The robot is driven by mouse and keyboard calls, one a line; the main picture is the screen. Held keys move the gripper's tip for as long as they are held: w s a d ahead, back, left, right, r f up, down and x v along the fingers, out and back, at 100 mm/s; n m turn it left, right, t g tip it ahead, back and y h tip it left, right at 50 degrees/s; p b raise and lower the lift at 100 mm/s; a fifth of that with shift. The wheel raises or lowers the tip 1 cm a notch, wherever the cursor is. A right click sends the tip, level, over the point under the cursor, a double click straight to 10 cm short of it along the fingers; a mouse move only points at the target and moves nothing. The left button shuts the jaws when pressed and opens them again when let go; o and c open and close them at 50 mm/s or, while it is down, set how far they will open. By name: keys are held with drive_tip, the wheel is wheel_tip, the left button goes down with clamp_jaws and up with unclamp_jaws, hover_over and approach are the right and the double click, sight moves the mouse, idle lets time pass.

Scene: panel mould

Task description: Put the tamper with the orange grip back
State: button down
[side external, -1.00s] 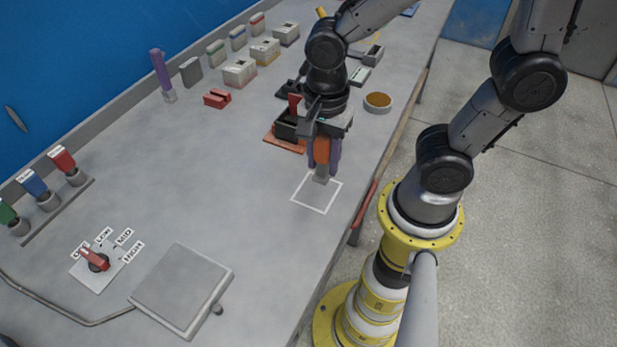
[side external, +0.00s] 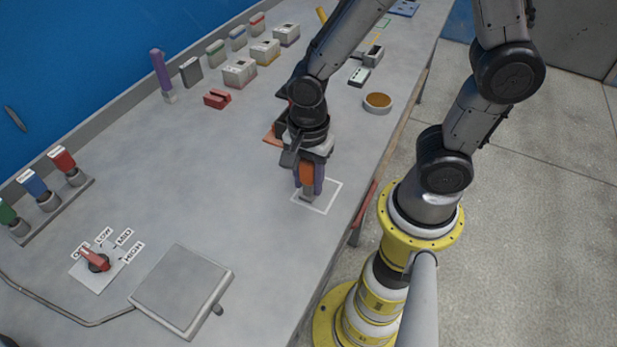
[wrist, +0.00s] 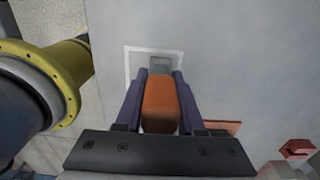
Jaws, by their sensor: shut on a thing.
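The tamper with the orange grip (side external: 306,172) is upright between the fingers of my gripper (side external: 308,180). In the wrist view the orange grip (wrist: 160,104) fills the gap between the two purple fingers of my gripper (wrist: 160,95), which is shut on it. The tamper's grey foot (side external: 305,196) is at the left part of a white outlined square (side external: 325,208) on the bench. In the wrist view the foot (wrist: 160,62) also shows inside the white outline (wrist: 127,65). I cannot tell whether the foot touches the bench.
An orange-brown plate (side external: 270,137) lies behind my gripper, partly hidden. A round dish (side external: 377,102) stands near the front edge. A tamper with a purple grip (side external: 160,72) stands near the wall. A grey plate (side external: 182,290) and a dial switch (side external: 97,261) are at the lower left.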

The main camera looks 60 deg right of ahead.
drive_tip(key=c, duration=0.5)
unclamp_jaws()
wheel_tip(320, 180, up, 12)
drive_tip(key=shift+f, duration=0.25)
drive_tip(key=shift+d+r, duration=0.1)
drive_tip(key=shift+r, duration=0.35)
drive_tip(key=shift+s+d+r+n, duration=0.2)
drive_tip(key=shift+r+n, duration=0.1)
drive_tip(key=shift+n, duration=0.3)
drive_tip(key=s+d+r+n+t, duration=0.1)
drive_tip(key=n+t, duration=0.1)
drive_tip(key=n, duration=0.3)
drive_tip(key=s+d+r+n+t, duration=0.1)
drive_tip(key=s+d+r+n, duration=0.1)
drive_tip(key=n, duration=0.4)
drive_tip(key=s+d+r+n+t, duration=0.1)
drive_tip(key=s+d+n+t, duration=0.1)
drive_tip(key=n, duration=0.3)
drive_tip(key=shift+s+d+r+n+t, duration=0.1)
drive_tip(key=shift+d+r+n+t, duration=0.1)
drive_tip(key=shift+r+n+t, duration=0.15)
